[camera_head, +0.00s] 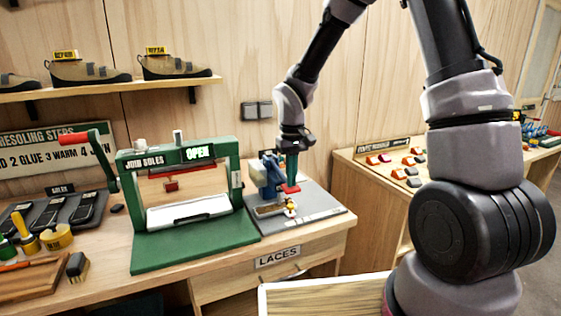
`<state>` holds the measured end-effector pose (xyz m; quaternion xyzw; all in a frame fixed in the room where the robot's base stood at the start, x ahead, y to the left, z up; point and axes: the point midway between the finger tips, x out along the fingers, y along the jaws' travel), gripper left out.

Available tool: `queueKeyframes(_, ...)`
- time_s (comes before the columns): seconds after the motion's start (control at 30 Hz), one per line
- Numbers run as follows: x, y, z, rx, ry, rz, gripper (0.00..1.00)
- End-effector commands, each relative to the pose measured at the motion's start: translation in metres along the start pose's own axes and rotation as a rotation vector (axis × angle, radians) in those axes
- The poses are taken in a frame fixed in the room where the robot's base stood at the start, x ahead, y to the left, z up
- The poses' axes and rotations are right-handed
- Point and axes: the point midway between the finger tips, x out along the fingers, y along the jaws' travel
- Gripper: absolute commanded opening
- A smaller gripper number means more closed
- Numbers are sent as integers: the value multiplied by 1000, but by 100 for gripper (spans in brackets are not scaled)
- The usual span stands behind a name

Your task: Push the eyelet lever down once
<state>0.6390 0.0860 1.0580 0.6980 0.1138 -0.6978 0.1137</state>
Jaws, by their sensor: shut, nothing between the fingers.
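The eyelet press (267,177) is a blue device on a grey mat at the right end of the workbench. Its lever shows a red end (291,188) on the right side. My gripper (291,182) is shut and points down, with its fingertips right at the red lever end. From this view I cannot tell whether the fingers touch the lever or stop just above it. My gripper hides part of the lever and of the press's right side. A small tray (268,211) with small pieces sits in front of the press.
A green sole press (190,232) with a red-handled crank stands left of the eyelet press. Shoes (172,68) stand on a wall shelf above. A drawer labelled LACES (278,257) is below the bench top. A second table (378,192) with coloured holds stands to the right.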

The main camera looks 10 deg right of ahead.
Motion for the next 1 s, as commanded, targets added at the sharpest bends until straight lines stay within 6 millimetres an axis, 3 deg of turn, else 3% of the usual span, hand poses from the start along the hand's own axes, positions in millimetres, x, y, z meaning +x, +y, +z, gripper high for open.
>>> queueKeyframes(1.0, -88, 0, 0, 1, 2, 1, 0)
